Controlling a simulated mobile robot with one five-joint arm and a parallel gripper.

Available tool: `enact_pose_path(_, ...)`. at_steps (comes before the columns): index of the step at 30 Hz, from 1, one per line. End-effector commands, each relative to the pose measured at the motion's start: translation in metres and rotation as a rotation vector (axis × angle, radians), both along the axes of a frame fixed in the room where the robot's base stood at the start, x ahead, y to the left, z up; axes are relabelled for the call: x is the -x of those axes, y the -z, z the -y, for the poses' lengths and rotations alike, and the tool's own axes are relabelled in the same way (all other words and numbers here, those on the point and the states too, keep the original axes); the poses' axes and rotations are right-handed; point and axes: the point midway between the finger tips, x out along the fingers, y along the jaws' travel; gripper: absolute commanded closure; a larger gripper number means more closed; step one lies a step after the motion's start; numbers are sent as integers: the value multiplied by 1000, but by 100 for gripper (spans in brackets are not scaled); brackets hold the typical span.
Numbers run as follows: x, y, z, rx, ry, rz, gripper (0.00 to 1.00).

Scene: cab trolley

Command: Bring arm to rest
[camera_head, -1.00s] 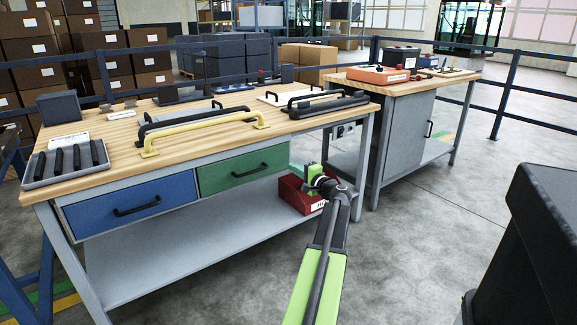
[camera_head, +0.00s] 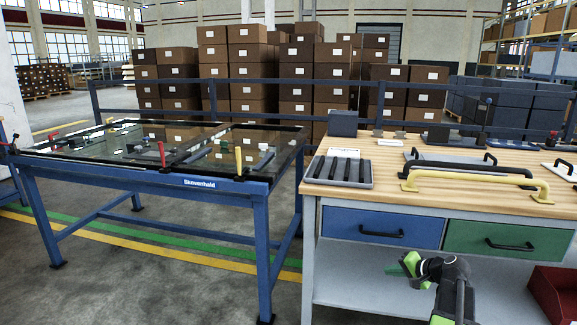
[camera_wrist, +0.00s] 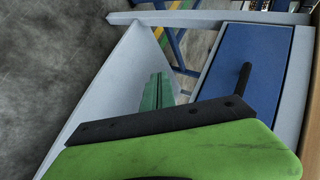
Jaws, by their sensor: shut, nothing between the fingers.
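My arm shows at the bottom right of the head view, with my green and black gripper (camera_head: 408,262) in front of the workbench's lower shelf, below the drawers. The gripper is shut and empty. In the wrist view, a green finger (camera_wrist: 157,92) shows beyond a black bar and a large green part of my own. The blue drawer (camera_wrist: 240,75) with its dark handle lies to the right of it there. I cannot tell from these views how far the gripper is from the bench.
The workbench (camera_head: 470,200) carries a grey tray (camera_head: 310,172) and a yellow handle (camera_head: 480,178). A red bin (camera_head: 553,290) sits at its lower right. A blue glass-topped table (camera_head: 150,178) stands left, with floor between. Stacked boxes (camera_head: 300,70) stand behind a blue railing.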

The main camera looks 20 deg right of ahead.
Motion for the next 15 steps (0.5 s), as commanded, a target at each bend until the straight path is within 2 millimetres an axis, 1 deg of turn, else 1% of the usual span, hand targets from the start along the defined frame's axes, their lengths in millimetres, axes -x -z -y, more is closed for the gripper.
enact_pose_path(1,-9,10,-47,30,-86,-54,100)
enact_pose_path(2,-12,18,-73,53,-137,-92,100)
enact_pose_path(3,-15,27,-107,85,-207,-142,100)
enact_pose_path(5,-14,41,-159,142,-315,-220,100)
enact_pose_path(6,-11,50,-192,183,-386,-272,100)
enact_pose_path(8,-2,62,-237,251,-489,-349,100)
enact_pose_path(9,6,69,-264,297,-553,-397,100)
enact_pose_path(12,25,81,-314,405,-679,-495,100)
enact_pose_path(15,45,87,-351,504,-778,-575,100)
